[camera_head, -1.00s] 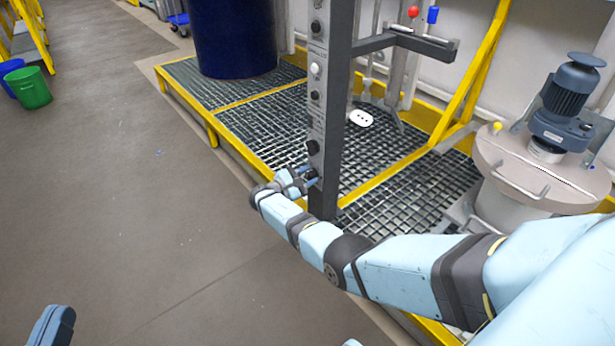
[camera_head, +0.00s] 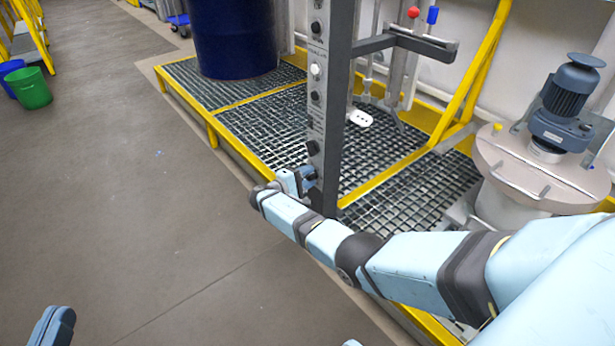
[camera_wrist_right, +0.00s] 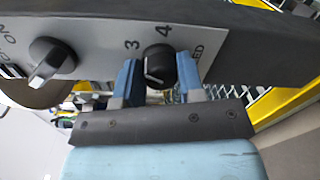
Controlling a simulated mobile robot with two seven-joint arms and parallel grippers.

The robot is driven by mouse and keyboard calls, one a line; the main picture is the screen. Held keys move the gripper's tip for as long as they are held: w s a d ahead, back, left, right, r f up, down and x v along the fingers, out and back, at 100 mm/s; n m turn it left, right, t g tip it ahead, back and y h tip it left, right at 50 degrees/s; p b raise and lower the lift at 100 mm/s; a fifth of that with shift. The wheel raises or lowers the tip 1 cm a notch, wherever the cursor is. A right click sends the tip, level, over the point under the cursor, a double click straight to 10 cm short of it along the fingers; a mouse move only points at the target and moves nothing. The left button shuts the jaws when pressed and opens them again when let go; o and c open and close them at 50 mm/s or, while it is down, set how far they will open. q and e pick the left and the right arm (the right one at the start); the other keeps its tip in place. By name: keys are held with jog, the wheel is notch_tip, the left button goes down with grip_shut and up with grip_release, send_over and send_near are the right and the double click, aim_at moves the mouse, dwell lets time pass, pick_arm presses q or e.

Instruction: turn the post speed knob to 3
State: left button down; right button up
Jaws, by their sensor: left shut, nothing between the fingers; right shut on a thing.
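The speed knob (camera_wrist_right: 158,65) is a black round knob on the grey post (camera_head: 325,150), low on its panel. In the right wrist view the numbers 3 and 4 are printed just above it, with part of the word ending in "ED" to its right. A pale line shows on the knob's left side; which number it marks I cannot tell. My right gripper (camera_wrist_right: 158,82) is shut on the knob, one blue finger on each side. In the head view my right gripper (camera_head: 308,178) is at the post and hides the knob. My left gripper (camera_head: 52,326) is shut and empty at the bottom left.
Another black knob (camera_wrist_right: 48,60) sits beside the speed knob on the panel. Several knobs and buttons line the post above. A blue drum (camera_head: 235,40) stands on the yellow-edged grating (camera_head: 260,125). A motor-topped vessel (camera_head: 540,170) is at right.

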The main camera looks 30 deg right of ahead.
jog(key=shift+s+d+f, duration=0.1)
jog(key=shift+f, duration=0.05)
dwell(0.3)
jog(key=o, duration=0.9)
jog(key=shift+c, duration=0.2)
jog(key=shift+a, duration=0.25)
pick_arm(q)
jog(key=shift+s+d+f+n+y+p, duration=0.15)
jog(key=shift+s+d+n+y+p, duration=0.2)
jog(key=shift+n+p, duration=0.35)
pick_arm(e)
jog(key=a, duration=1.3)
jog(key=shift+s+a+r, duration=0.15)
jog(key=shift+s+r, duration=0.15)
jog(key=shift+s, duration=0.05)
pick_arm(q)
jog(key=shift+w+a, duration=0.1)
jog(key=shift+a, duration=0.05)
